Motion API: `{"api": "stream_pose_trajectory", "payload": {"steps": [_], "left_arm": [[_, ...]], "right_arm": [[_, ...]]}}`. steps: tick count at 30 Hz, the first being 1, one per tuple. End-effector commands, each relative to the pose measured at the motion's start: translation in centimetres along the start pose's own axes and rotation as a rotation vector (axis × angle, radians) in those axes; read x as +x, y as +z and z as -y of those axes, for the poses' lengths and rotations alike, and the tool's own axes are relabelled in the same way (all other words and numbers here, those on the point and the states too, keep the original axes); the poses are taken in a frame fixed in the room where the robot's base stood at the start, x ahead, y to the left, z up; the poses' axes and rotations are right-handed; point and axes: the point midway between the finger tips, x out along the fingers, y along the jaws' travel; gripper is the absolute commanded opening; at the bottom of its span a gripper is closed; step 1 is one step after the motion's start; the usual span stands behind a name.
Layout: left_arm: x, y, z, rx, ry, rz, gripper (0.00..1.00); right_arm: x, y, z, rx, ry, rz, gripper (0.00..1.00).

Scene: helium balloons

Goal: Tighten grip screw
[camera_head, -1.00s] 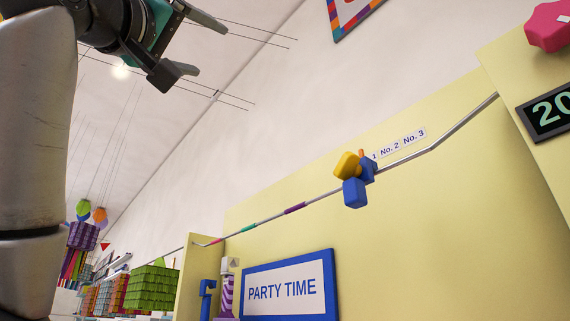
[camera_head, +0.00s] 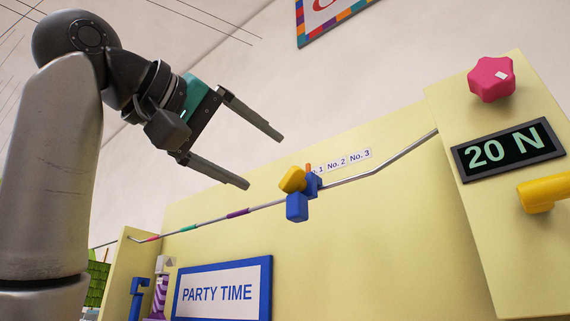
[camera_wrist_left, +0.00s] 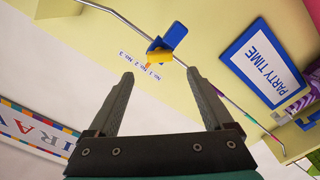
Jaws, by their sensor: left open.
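A yellow screw knob (camera_head: 292,179) sits on a blue clamp (camera_head: 297,207), which is around a thin grey rail (camera_head: 350,179) on the cream panel. An orange pointer (camera_head: 308,168) shows by the "No. 1" label. My left gripper (camera_head: 263,162) is open and empty, up and left of the knob, its fingers pointing toward it without touching. In the left wrist view the yellow knob (camera_wrist_left: 158,56) is beyond the gap between the open fingers (camera_wrist_left: 160,76), with the blue clamp (camera_wrist_left: 174,38) behind it. My right gripper is out of view.
A pink knob (camera_head: 491,78), a "20 N" display (camera_head: 508,149) and a yellow handle (camera_head: 543,193) are on the panel at right. A "PARTY TIME" sign (camera_head: 223,292) is below the rail. The space between gripper and clamp looks clear.

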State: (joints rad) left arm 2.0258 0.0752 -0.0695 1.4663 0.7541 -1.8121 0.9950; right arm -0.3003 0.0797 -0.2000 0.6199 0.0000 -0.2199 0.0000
Motion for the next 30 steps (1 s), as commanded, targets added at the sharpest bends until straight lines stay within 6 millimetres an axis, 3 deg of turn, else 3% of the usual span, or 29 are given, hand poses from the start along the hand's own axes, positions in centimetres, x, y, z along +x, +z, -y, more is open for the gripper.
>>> {"api": "stream_pose_trajectory", "payload": {"steps": [6,12,24,30], "left_arm": [[4.6,-0.2,-0.2,-0.001,-0.002,0.003,0.85],[7.0,-0.1,-0.1,0.0,-0.001,0.001,0.85],[7.7,0.0,0.0,0.001,0.0,-0.001,0.85],[7.7,0.0,0.0,0.001,0.0,-0.001,0.62]], "right_arm": [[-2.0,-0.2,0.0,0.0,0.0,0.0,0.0],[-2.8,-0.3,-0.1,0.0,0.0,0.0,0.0],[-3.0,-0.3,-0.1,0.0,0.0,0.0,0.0],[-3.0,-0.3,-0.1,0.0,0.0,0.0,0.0]]}}
